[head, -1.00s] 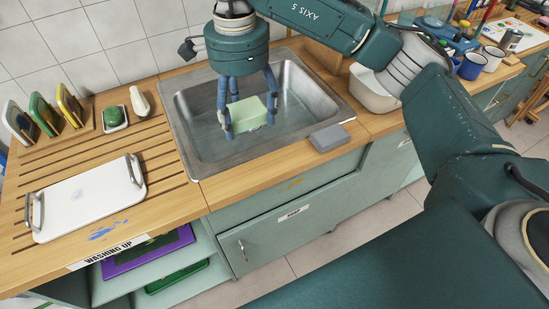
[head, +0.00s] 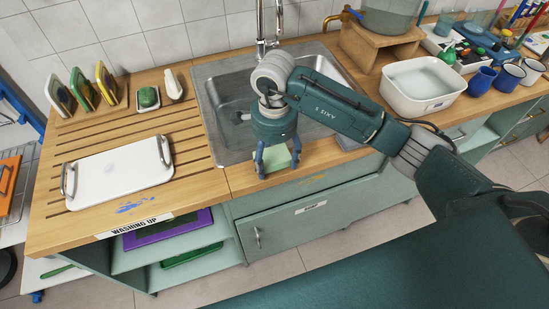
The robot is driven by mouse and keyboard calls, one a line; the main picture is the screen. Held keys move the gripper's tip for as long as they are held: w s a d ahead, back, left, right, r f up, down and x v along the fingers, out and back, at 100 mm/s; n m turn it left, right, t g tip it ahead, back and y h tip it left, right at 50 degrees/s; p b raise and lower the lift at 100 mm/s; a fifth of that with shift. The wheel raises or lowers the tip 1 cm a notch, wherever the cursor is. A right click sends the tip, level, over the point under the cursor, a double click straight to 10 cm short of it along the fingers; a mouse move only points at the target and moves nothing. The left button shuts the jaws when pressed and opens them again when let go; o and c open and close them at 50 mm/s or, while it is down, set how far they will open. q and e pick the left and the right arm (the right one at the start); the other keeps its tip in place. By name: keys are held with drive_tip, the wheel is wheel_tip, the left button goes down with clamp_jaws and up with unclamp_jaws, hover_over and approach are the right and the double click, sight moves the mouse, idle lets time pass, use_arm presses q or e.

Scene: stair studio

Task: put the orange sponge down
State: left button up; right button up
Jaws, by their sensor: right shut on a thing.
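No orange sponge shows clearly in the head view. My right gripper (head: 278,168) is shut on a pale green sponge-like block (head: 275,156). It holds the block at the front rim of the sink, over the wooden counter edge. My gripper hides part of the block, and I cannot tell whether the block touches the counter. The steel sink (head: 218,120) lies behind, partly hidden by my right arm. My left gripper is not in view.
A white tray (head: 118,172) with handles lies on the grooved counter (head: 205,188) at left. A green sponge in a dish (head: 148,97) and a white bottle (head: 173,84) stand behind it. A white basin (head: 425,100) and several mugs stand at right. A grey block is partly hidden by my arm.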

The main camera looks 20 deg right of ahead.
drive_tip(key=shift+f, duration=0.5)
drive_tip(key=shift+f, duration=0.2)
drive_tip(key=o, duration=1)
